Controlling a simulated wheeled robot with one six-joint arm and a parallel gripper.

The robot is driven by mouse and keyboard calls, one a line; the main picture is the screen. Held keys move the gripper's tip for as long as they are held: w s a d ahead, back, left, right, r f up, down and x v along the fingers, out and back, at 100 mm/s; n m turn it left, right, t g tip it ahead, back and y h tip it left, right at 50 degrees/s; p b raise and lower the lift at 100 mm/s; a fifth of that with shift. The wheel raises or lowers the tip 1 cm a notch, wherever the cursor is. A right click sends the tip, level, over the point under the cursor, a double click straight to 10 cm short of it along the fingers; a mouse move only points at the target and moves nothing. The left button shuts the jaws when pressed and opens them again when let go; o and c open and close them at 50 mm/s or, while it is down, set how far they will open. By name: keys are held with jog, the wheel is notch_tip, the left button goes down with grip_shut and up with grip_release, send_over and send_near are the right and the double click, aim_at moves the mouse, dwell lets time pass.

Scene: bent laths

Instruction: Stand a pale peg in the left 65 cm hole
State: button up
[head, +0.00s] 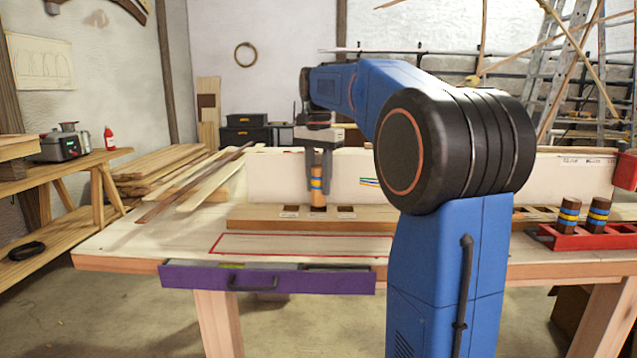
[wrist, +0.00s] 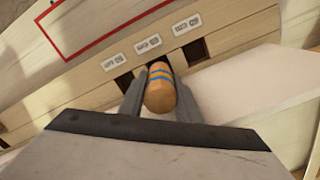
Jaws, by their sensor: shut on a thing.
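My gripper (head: 317,168) is shut on a pale peg (head: 317,188) with blue and yellow bands and holds it upright. The peg (wrist: 160,92) also shows between the fingers in the wrist view. Its lower end is at the middle of three holes in a wooden board (head: 250,215); I cannot tell whether it is inside or just above. In the wrist view one open hole (wrist: 125,82) lies left of the peg and another open hole (wrist: 195,51) lies right. The three labels beside the holes are too small to read surely.
A red tray (head: 590,240) at the right holds dark banded pegs (head: 568,215). A white upright panel (head: 280,175) stands behind the board. A red outlined area (head: 300,245) in front is bare. A purple drawer (head: 270,280) is under the bench's front edge.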

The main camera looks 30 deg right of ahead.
aim_at(319, 167)
jog(key=shift+f, duration=1.4)
jog(key=o, duration=1.2)
jog(key=shift+c, duration=0.2)
jog(key=shift+r, duration=0.1)
jog(key=shift+r, duration=4.4)
jog(key=shift+s, duration=0.1)
